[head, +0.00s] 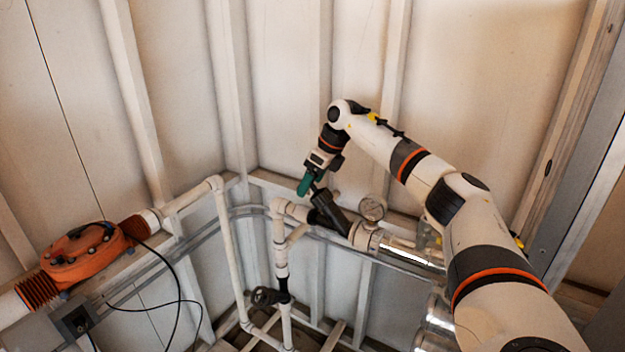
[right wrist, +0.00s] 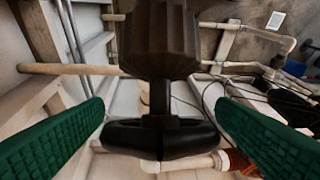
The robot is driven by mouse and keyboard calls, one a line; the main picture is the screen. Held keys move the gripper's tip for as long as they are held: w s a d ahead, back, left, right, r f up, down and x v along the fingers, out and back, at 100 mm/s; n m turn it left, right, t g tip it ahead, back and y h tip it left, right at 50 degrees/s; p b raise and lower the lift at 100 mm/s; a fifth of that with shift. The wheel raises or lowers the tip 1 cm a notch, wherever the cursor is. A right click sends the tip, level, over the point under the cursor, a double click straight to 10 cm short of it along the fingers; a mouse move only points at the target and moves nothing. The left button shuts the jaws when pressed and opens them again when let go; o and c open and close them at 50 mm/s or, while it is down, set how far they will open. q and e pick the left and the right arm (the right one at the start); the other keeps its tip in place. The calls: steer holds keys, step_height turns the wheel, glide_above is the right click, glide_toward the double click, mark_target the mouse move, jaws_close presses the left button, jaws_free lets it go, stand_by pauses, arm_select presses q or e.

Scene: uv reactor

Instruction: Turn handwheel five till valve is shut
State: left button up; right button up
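A black valve (head: 330,211) sits tilted on the white pipe near the wall corner. In the right wrist view its dark ribbed body (right wrist: 158,38) and wide black handle (right wrist: 185,138) fill the middle. I see no number on it, so I cannot tell if it is handwheel five. My right gripper (head: 306,184) is at the valve's upper end; its green fingers (right wrist: 160,135) are spread on either side of the handle, with a gap on both sides. Whether the valve is open or shut does not show. My left gripper is not in view.
A pressure gauge (head: 372,208) and a shiny metal cylinder (head: 412,250) stand close right of the valve. Another black handwheel (head: 268,296) is on the lower pipe. An orange housing (head: 85,255) with black cables is at left. The ribbed wall (head: 285,90) is close behind.

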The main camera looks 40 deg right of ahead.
steer(key=c, duration=0.7)
steer(key=shift+m+h, duration=0.4)
steer(key=shift+h, duration=0.4)
steer(key=o, duration=0.9)
steer(key=shift+a, duration=0.1)
steer(key=shift+o, duration=0.2)
steer(key=shift+r, duration=0.1)
steer(key=b+v, duration=0.1)
steer(key=v, duration=1.1)
steer(key=shift+s+b, duration=0.25)
steer(key=shift+b, duration=0.15)
steer(key=shift+f, duration=0.2)
